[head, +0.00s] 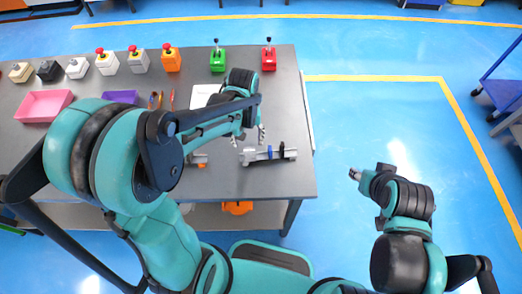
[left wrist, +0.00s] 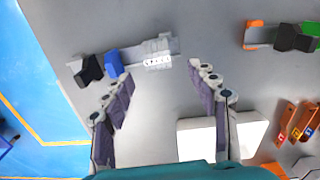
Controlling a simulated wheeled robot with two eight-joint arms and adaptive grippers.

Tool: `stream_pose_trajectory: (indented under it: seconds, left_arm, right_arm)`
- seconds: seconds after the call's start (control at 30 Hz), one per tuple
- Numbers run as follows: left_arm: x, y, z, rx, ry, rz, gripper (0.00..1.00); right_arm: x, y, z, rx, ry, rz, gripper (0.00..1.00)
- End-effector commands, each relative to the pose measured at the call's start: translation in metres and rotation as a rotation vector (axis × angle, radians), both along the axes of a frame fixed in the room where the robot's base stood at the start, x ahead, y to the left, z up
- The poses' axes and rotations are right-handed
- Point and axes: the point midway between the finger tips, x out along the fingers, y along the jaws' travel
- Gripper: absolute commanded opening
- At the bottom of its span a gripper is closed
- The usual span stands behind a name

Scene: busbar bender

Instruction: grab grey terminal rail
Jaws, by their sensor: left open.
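The grey terminal rail (head: 285,156) lies on the grey table near its front right edge. It carries black, blue and pale grey blocks; in the left wrist view the rail (left wrist: 136,57) lies just beyond my fingertips, its pale grey block between their lines. My left gripper (head: 248,137) is open and empty above and just behind the rail's left end. It also shows open in the left wrist view (left wrist: 160,75), with nothing between the fingers. My right gripper (head: 356,174) is off the table to the right, too small to tell its jaws.
A second rail (left wrist: 265,33) with orange, black and green blocks lies beside it, partly behind my left arm in the head view. Several tools (left wrist: 298,122) and a white sheet (left wrist: 218,139) are near. Button boxes and a pink tray (head: 43,106) stand farther left.

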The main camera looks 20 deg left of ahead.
Motion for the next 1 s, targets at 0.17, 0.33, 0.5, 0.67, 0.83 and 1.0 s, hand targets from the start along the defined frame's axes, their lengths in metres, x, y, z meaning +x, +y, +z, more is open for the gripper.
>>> stream_pose_trajectory:
  seconds: [0.17,0.33,0.5,0.67,0.83,1.0]
  left_arm:
    - [0.0,-0.001,-0.025,0.0,0.0,-0.001,0.59]
    - [-0.002,-0.007,-0.051,0.0,-0.001,-0.003,0.59]
    - [-0.002,-0.007,-0.069,-0.002,-0.003,-0.003,0.59]
    - [-0.002,-0.007,-0.071,-0.002,-0.003,-0.003,0.59]
    - [-0.002,-0.007,-0.07,-0.002,-0.003,-0.003,0.43]
    - [-0.002,-0.007,-0.07,-0.002,-0.003,-0.003,0.0]
  right_arm:
    - [0.0,0.0,-0.011,0.0,0.0,0.0,0.4]
    - [0.0,0.0,-0.024,0.0,0.0,0.0,0.4]
    - [0.0,0.0,-0.03,0.0,0.0,0.0,0.4]
    - [0.0,0.0,-0.03,0.0,0.0,0.0,0.4]
    - [0.0,0.0,-0.029,0.0,0.0,0.0,0.4]
    - [0.0,0.0,-0.029,0.0,0.0,0.0,0.4]
